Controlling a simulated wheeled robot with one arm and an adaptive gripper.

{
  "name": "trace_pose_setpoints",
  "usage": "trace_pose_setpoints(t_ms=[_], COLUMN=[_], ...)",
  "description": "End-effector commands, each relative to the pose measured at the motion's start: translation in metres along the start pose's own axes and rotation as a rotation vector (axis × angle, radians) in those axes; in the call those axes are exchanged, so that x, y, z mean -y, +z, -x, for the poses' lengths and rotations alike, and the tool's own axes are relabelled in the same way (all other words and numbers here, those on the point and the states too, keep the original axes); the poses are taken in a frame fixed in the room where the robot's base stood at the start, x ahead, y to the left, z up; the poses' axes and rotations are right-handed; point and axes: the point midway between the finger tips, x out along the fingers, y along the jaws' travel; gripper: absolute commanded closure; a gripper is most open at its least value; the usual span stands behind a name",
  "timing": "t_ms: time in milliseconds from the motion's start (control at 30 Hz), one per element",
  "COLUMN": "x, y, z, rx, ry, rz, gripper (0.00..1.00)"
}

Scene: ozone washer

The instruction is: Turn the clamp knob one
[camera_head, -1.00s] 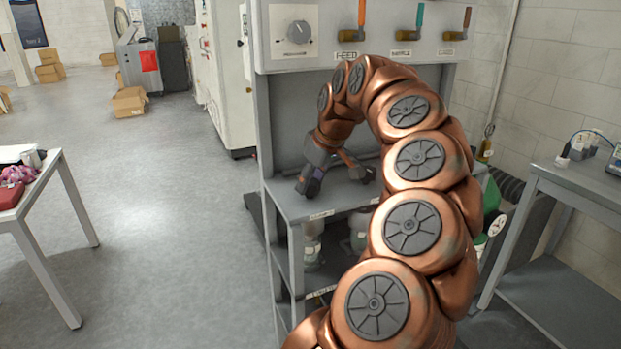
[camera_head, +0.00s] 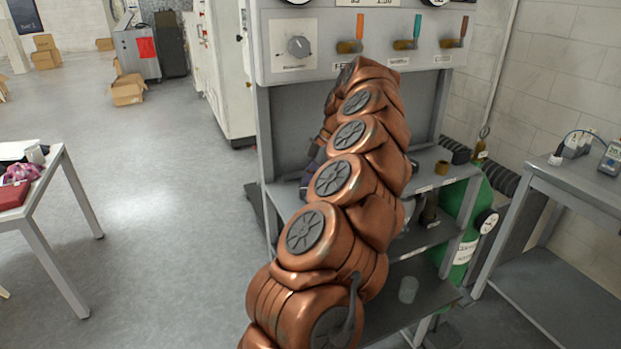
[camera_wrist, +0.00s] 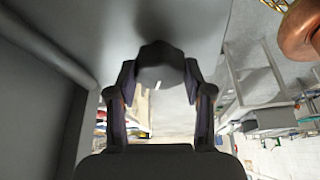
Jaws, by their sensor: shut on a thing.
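In the wrist view a dark, faceted knob (camera_wrist: 160,58), which appears to be the clamp knob, sits between the two fingers of my gripper (camera_wrist: 160,78). The fingers touch it from both sides, and a small white mark shows on its lower edge. A plain grey surface lies right behind the knob. In the head view my copper arm covers the knob and nearly all of my gripper. I cannot read a label for the knob.
The grey washer bench has an upper panel (camera_head: 290,75) with a dial (camera_head: 298,47) and several coloured-handled valves. A green cylinder (camera_head: 467,225) stands right of the shelves. A side table (camera_head: 575,180) is at right, and a white table (camera_head: 45,215) at left.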

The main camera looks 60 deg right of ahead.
Motion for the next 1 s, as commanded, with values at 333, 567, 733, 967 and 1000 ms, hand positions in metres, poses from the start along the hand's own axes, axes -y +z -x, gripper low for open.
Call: trace_pose_setpoints(t_ms=[333, 567, 733, 967, 1000], x=[-0.0012, -0.0017, -0.0019, -0.002, -0.002], y=[0.0002, 0.0005, 0.0001, 0.0, 0.0], z=[0.0028, 0.0011, 0.0008, 0.0005, 0.0004], rx=[0.002, 0.001, 0.001, 0.001, 0.001], ry=[-0.101, -0.14, -0.151, -0.156, -0.156], rz=[0.242, 0.337, 0.373, 0.386, 0.386], gripper=[0.84, 0.84, 0.84, 0.84, 0.84])
